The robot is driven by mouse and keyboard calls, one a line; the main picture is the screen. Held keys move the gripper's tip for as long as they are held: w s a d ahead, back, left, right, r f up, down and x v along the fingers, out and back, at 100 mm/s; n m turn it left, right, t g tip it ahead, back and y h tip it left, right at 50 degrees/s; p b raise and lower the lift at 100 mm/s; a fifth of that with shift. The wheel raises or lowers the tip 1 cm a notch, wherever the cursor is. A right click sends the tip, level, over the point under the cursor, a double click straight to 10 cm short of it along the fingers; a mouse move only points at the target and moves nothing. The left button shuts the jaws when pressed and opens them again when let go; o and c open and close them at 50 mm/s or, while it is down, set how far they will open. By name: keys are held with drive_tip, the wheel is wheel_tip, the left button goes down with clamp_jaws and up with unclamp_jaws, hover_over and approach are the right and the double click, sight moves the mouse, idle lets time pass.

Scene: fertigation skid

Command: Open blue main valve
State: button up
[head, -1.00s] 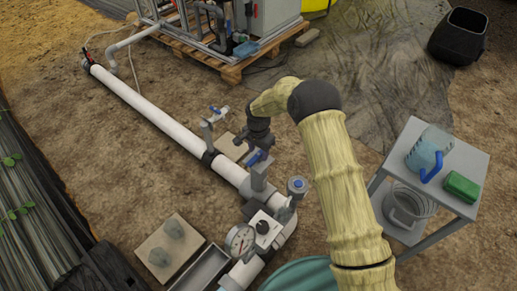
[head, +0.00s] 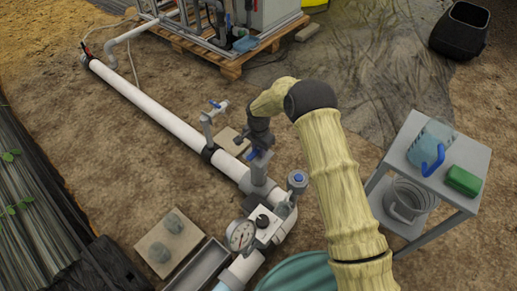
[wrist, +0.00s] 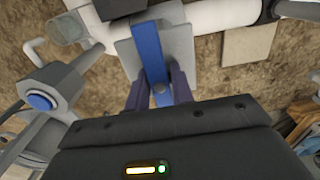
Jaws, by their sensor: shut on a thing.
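The blue main valve's lever (head: 254,154) sits on a grey valve body (head: 259,174) on top of the thick white pipe. In the wrist view the blue lever (wrist: 150,55) runs down from the valve between my dark fingers. My gripper (wrist: 160,95) is shut on the lever's near end. In the head view my gripper (head: 258,148) hangs over the valve, and its fingers partly hide the lever.
A blue-capped fitting (head: 297,181) and a pressure gauge (head: 241,236) are close in front.

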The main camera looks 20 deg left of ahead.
drive_tip(key=n+p, duration=0.1)
drive_tip(key=n, duration=0.1)
drive_tip(key=n+p, duration=0.1)
drive_tip(key=n, duration=0.1)
drive_tip(key=shift+s+f+n, duration=0.1)
drive_tip(key=shift+s+n, duration=0.1)
drive_tip(key=shift+n, duration=0.1)
drive_tip(key=n+p, duration=0.2)
drive_tip(key=n, duration=0.3)
drive_tip(key=n+p, duration=0.1)
drive_tip(key=n, duration=0.4)
drive_tip(key=shift+f+n, duration=0.1)
drive_tip(key=shift+n, duration=0.2)
drive_tip(key=n+p, duration=0.1)
drive_tip(key=n, duration=0.3)
drive_tip(key=o, duration=1)
drive_tip(key=shift+s+d+f, duration=0.1)
drive_tip(key=shift+o, duration=0.2)
drive_tip(key=r+p, duration=0.2)
drive_tip(key=r, duration=0.1)
drive_tip(key=r+p, duration=0.2)
drive_tip(key=r, duration=0.1)
drive_tip(key=r+p, duration=0.3)
drive_tip(key=r, duration=0.1)
drive_tip(key=shift+w, duration=0.3)
drive_tip(key=shift+s+r, duration=0.1)
drive_tip(key=shift+r, duration=0.1)
